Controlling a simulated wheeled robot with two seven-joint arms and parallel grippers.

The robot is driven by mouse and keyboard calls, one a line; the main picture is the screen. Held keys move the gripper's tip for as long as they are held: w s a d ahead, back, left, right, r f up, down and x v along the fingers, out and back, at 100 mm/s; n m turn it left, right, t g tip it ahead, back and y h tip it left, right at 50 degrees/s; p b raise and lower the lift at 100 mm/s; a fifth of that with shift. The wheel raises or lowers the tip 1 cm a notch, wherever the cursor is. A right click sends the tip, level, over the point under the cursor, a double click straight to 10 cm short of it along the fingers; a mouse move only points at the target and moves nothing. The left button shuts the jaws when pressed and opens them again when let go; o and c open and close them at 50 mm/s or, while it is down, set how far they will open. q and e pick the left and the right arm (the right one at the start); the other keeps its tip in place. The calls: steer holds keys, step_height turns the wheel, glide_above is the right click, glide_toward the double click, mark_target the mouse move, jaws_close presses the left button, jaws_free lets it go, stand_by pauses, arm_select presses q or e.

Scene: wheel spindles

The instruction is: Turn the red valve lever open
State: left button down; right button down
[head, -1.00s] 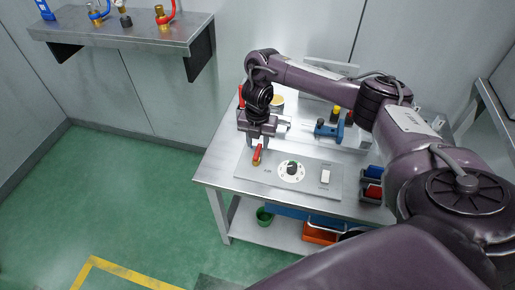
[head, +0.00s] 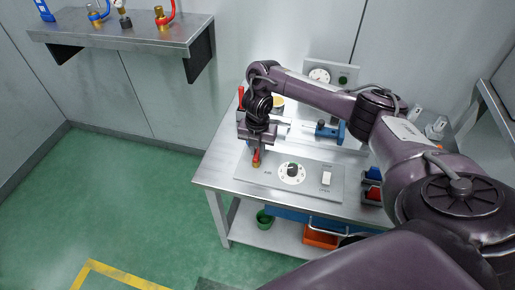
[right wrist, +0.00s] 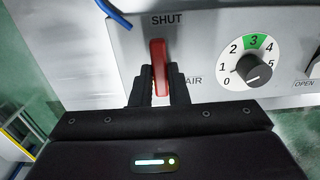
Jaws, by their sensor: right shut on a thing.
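The red valve lever (right wrist: 159,66) stands between the fingers of my right gripper (right wrist: 158,92) in the right wrist view. It points toward the word SHUT on the panel, with AIR printed to its right. My right gripper is shut on the lever; it also shows in the head view (head: 257,149), low over the panel's left part. The lever's lower part is hidden by the fingers. The brass valve base (head: 256,164) shows just below the lever in the head view. My left gripper is not in view.
A numbered dial (head: 291,172) with a black knob and a white rocker switch (head: 326,178) sit on the panel, right of the lever. A gauge box (head: 331,75) stands behind my arm.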

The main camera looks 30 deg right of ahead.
steer(key=shift+s+d+r+m+p, duration=0.1)
steer(key=shift+s+r+m+p, duration=0.05)
steer(key=shift+m+p, duration=0.8)
steer(key=m+p, duration=0.3)
steer(key=s+m+p, duration=0.1)
steer(key=m+p, duration=0.1)
steer(key=p, duration=0.1)
steer(key=m+p, duration=0.3)
steer(key=shift+s+m, duration=0.25)
steer(key=shift+m, duration=0.1)
steer(key=m+p, duration=0.1)
steer(key=m, duration=0.1)
steer(key=m+p, duration=0.2)
steer(key=shift+s+p, duration=0.3)
steer(key=shift+s, duration=0.05)
steer(key=shift+s+a+m+p, duration=0.1)
steer(key=shift+m+p, duration=0.4)
steer(key=shift+m, duration=0.3)
steer(key=shift+s+a+m+p, duration=0.1)
steer(key=shift+m+p, duration=0.4)
steer(key=shift+m, duration=0.3)
steer(key=c, duration=1.4)
jaws_free()
